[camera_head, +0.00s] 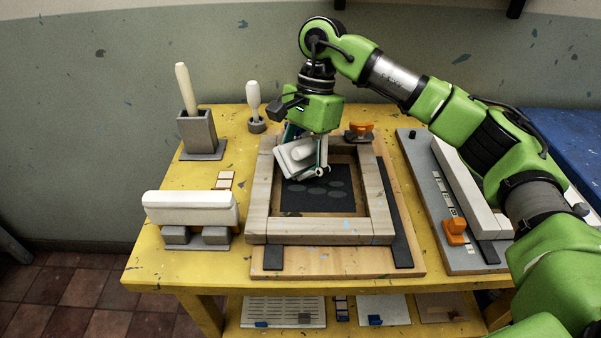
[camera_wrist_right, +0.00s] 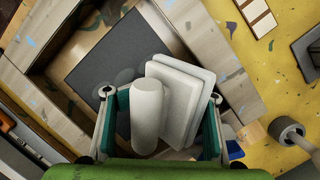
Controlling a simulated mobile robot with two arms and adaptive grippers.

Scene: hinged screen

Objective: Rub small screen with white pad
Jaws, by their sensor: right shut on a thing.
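The small screen is a wooden frame (camera_head: 258,195) lying flat on a wooden board, with a dark sheet (camera_head: 317,197) bearing faint oval marks inside it. It also shows in the right wrist view as a dark panel (camera_wrist_right: 113,50). My right gripper (camera_head: 308,160) is over the far left part of the frame. It is shut on the white pad (camera_head: 292,165), holding it by its rounded grip. The pad (camera_wrist_right: 177,98) sits tilted between the fingers in the right wrist view. Whether it touches the sheet is hard to tell. My left gripper is not in view.
An orange clamp (camera_head: 359,131) is at the frame's far edge. A grey holder (camera_head: 198,131) with a pale handle, a small knob-handled tool (camera_head: 255,106) and a white block on a stand (camera_head: 190,208) are at left. A grey board (camera_head: 440,200) is at right.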

